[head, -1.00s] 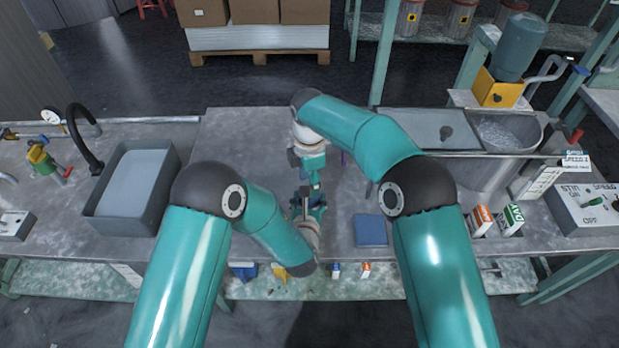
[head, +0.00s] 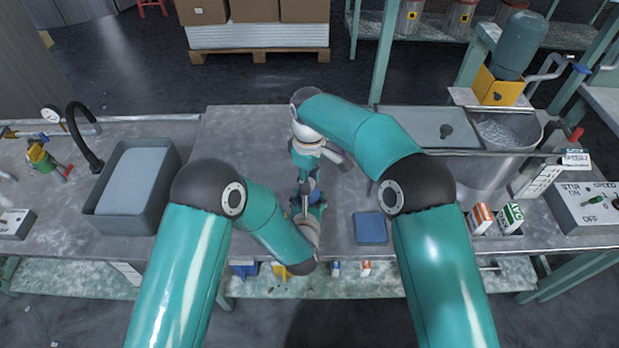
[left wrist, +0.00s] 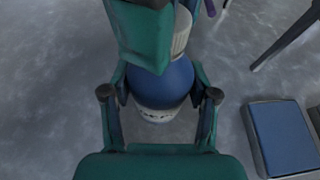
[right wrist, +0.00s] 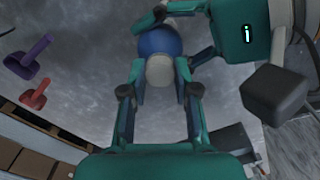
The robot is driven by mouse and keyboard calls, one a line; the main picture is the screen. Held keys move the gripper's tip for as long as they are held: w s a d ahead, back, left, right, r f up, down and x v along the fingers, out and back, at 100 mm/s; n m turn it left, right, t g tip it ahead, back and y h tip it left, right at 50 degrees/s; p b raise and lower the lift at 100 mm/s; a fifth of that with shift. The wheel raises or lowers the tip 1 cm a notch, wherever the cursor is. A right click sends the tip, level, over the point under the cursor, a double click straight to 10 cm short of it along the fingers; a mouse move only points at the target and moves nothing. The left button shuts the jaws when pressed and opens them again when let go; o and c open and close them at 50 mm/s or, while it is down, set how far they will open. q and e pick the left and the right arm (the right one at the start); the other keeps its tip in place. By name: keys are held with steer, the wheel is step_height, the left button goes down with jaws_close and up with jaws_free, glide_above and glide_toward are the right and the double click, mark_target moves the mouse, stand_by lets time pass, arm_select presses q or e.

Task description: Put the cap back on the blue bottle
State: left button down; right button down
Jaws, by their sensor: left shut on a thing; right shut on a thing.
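The blue bottle (left wrist: 168,82) stands on the bench between the fingers of my left gripper (left wrist: 160,95), which is shut on it. A white label band shows low on the bottle. The pale ribbed cap (left wrist: 183,30) is at the bottle's top, partly hidden by my right gripper. In the right wrist view my right gripper (right wrist: 160,90) is shut on the cap (right wrist: 159,70), with the blue bottle (right wrist: 160,40) directly beyond it. I cannot tell whether the cap is seated or just touching. In the head view the arms mostly cover both.
A blue pad (head: 371,228) lies on the bench to the right of the grippers. A grey basin (head: 131,188) is at the left. A purple piece (right wrist: 30,57) and a red piece (right wrist: 38,93) lie apart from the bottle. Bench left of the grippers is clear.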

steer(key=m, duration=0.6)
steer(key=shift+w+m, duration=0.1)
steer(key=shift+m, duration=0.3)
steer(key=m, duration=0.4)
arm_select(q)
steer(key=shift+d, duration=0.1)
arm_select(e)
steer(key=m, duration=0.3)
steer(key=shift+m, duration=0.3)
steer(key=c, duration=0.9)
jaws_free()
steer(key=shift+o, duration=0.2)
steer(key=shift+r, duration=2.25)
steer(key=shift+c, duration=0.3)
